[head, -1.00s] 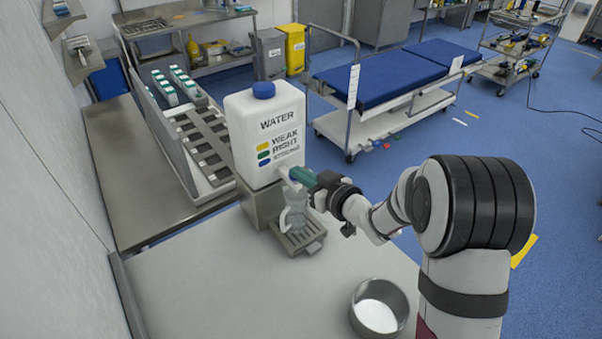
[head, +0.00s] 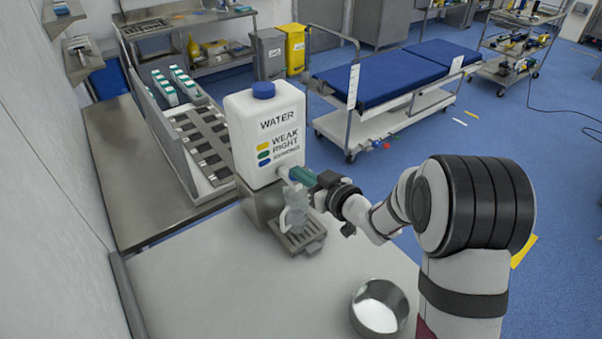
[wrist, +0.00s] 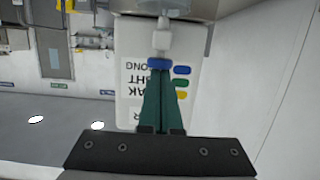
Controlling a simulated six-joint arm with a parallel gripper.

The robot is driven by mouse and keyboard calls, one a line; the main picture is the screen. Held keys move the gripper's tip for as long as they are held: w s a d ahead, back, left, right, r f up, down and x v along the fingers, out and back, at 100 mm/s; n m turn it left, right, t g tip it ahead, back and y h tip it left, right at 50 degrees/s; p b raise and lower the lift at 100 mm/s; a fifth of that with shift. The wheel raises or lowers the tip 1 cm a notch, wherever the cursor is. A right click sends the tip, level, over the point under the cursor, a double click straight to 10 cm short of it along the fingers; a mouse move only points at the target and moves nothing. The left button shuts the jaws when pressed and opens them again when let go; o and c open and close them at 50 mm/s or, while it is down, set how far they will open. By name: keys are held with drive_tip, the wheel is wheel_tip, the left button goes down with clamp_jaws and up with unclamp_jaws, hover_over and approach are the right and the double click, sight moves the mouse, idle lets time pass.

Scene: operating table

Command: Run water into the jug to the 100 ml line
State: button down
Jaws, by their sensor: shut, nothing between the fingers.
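A white water container (head: 265,150) with a blue cap and the label WATER stands on a metal stand (head: 262,203). Its spout, with a blue part (wrist: 160,64), shows in the wrist view, upside down. A clear jug (head: 297,214) with a handle stands on the slatted drip tray (head: 313,246) below the spout; its markings and water level are too small to read. My gripper (head: 293,176) has green fingers and is at the spout, in front of the container. In the wrist view the fingers (wrist: 161,78) are closed together, their tips against or very near the blue part.
A round metal bowl (head: 379,308) with white contents sits at the front right of the pale table (head: 190,290). A rack with slots (head: 205,150) and several small bottles stands behind left. The table's front left is clear.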

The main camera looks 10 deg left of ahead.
idle(0.9)
drive_tip(key=s+d+r, duration=0.6)
drive_tip(key=s+d, duration=0.1)
drive_tip(key=shift+r, duration=0.2)
drive_tip(key=shift+w, duration=0.1)
